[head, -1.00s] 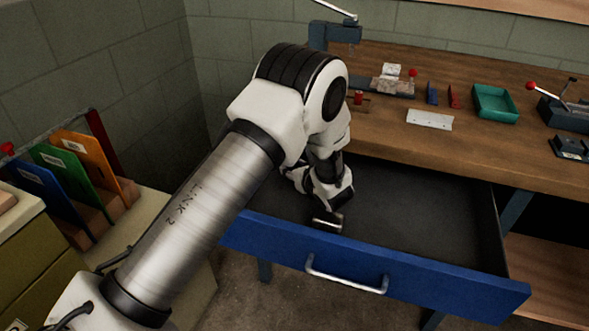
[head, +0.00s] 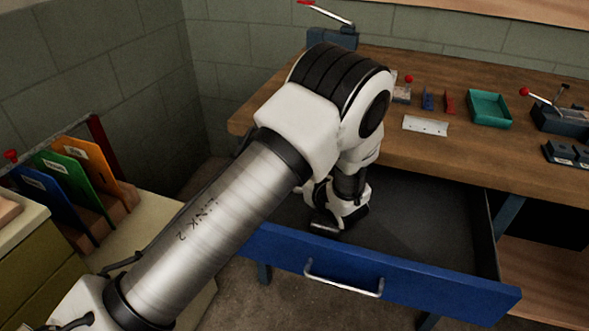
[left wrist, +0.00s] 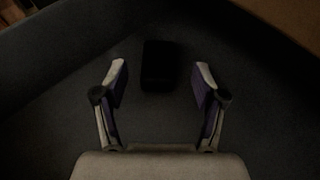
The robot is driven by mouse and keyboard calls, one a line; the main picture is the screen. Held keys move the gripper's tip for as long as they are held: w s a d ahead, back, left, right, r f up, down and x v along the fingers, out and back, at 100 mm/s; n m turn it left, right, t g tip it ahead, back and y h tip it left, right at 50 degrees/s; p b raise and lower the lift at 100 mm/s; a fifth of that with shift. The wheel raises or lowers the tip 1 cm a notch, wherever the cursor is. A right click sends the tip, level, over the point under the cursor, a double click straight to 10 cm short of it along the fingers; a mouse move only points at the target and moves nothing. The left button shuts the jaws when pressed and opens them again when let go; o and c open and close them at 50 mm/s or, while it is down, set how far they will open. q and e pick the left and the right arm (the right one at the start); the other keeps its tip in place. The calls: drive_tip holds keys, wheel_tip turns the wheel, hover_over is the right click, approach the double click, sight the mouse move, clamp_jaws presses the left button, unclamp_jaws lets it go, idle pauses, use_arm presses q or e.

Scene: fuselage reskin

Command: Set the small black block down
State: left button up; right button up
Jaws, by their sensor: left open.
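The small black block (left wrist: 159,66) lies on the dark floor of the drawer in the left wrist view. My left gripper (left wrist: 160,82) is open, with one finger on each side of the block's near end and a gap between each finger and the block. In the head view my left gripper (head: 328,226) is inside the open blue drawer (head: 375,278), near its front wall. The block is hidden there behind my arm. My right gripper is in neither view.
A wooden bench (head: 430,157) stands above the drawer, with a green tray (head: 489,110), a white plate (head: 425,126) and clamps on it. Coloured folders (head: 85,165) stand at the left. The drawer's right part is clear.

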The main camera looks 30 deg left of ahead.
use_arm(q)
drive_tip(key=p+v, duration=0.2)
drive_tip(key=v, duration=0.3)
drive_tip(key=shift+s+d+r, duration=0.1)
drive_tip(key=shift+d+r, duration=0.05)
drive_tip(key=shift+r, duration=0.1)
drive_tip(key=shift+s+d, duration=0.15)
drive_tip(key=shift+f, duration=0.1)
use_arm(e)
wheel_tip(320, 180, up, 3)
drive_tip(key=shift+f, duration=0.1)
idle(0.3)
